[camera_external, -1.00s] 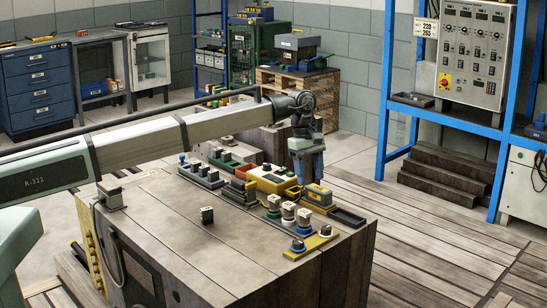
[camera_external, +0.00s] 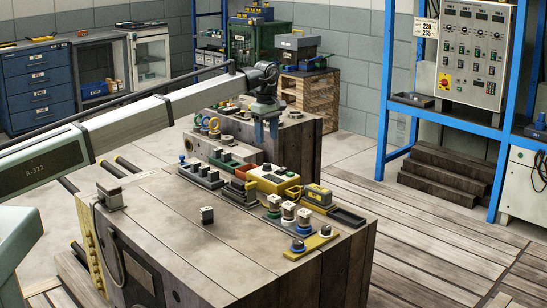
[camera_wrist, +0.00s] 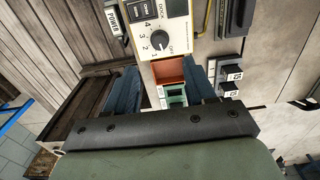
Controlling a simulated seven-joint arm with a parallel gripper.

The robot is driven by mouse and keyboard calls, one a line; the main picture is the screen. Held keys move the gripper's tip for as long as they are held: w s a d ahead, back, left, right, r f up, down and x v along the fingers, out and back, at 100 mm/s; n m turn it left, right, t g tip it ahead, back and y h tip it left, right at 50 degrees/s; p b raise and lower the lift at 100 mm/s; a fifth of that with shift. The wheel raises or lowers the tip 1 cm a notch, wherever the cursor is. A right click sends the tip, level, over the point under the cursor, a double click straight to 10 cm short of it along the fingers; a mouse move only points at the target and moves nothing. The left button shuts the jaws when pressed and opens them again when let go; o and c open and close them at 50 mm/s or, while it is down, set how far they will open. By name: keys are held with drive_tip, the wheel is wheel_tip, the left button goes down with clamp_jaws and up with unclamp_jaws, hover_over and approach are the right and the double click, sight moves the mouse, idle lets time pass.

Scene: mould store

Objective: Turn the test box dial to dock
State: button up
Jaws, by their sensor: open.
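The test box (camera_external: 271,181) is a cream and yellow box lying among the parts on the bench. In the wrist view its pale face (camera_wrist: 165,18) is partly cut off at the top edge. My gripper (camera_external: 266,130) has two blue fingers and hangs beyond and above the box. In the wrist view my gripper (camera_wrist: 163,85) is open and empty, apart from the dial.
An orange bin (camera_wrist: 169,72) and a green bin (camera_wrist: 176,95) lie beside the box. Grey blocks (camera_external: 238,192), capped knobs (camera_external: 288,211) and a yellow-topped block (camera_external: 318,194) crowd the bench near it. The bench's left front (camera_external: 165,215) is mostly clear.

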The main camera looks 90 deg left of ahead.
sight(267, 164)
wheel_tip(267, 164, down, 9)
drive_tip(key=shift+f, duration=0.1)
idle(0.3)
clamp_jaws()
idle(0.5)
